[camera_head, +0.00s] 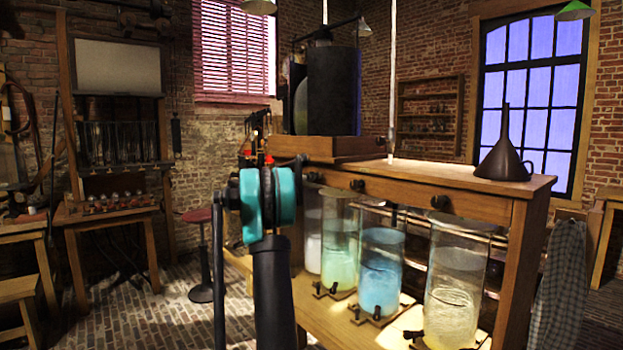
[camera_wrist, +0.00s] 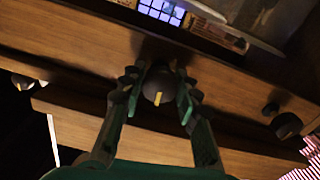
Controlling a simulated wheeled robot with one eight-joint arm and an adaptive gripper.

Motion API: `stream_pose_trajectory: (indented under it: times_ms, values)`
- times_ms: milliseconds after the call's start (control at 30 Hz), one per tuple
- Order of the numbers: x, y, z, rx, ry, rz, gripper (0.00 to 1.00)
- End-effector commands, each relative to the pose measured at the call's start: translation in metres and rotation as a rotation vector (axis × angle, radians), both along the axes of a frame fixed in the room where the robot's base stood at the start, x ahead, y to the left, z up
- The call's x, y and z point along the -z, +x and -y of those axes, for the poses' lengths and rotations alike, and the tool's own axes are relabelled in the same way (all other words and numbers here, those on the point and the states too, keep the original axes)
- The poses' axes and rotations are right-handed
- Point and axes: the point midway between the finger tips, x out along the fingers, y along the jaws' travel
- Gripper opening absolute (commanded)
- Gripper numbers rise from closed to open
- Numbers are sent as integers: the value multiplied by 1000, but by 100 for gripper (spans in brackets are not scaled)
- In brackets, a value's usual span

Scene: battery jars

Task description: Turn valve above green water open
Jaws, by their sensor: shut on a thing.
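In the wrist view my gripper (camera_wrist: 160,94) is closed around a dark round valve knob (camera_wrist: 157,83) on a wooden rail. The knob's yellow mark points down in that picture. In the head view the jar of green water (camera_head: 339,262) stands in the row under the bench, between a pale jar and a blue one. Dark knobs sit on the rail above the jars, one near the green jar (camera_head: 357,185). My arm's teal joint stands in front at the left and hides the fingers there, so I cannot tell from that view which knob is held.
The blue jar (camera_head: 380,275) and a pale yellowish jar (camera_head: 453,290) stand to the right of the green one. A dark funnel (camera_head: 503,158) stands on the bench top. Other knobs flank the held one in the wrist view, at left (camera_wrist: 22,82) and right (camera_wrist: 287,125).

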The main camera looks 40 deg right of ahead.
Motion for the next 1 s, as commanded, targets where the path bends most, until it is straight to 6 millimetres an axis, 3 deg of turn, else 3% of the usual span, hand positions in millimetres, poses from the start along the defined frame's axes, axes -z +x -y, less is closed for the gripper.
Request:
stream_pose_trajectory:
  times_ms: [1000]
  values:
    - [0,0,-1,-1,-73,-938,2]
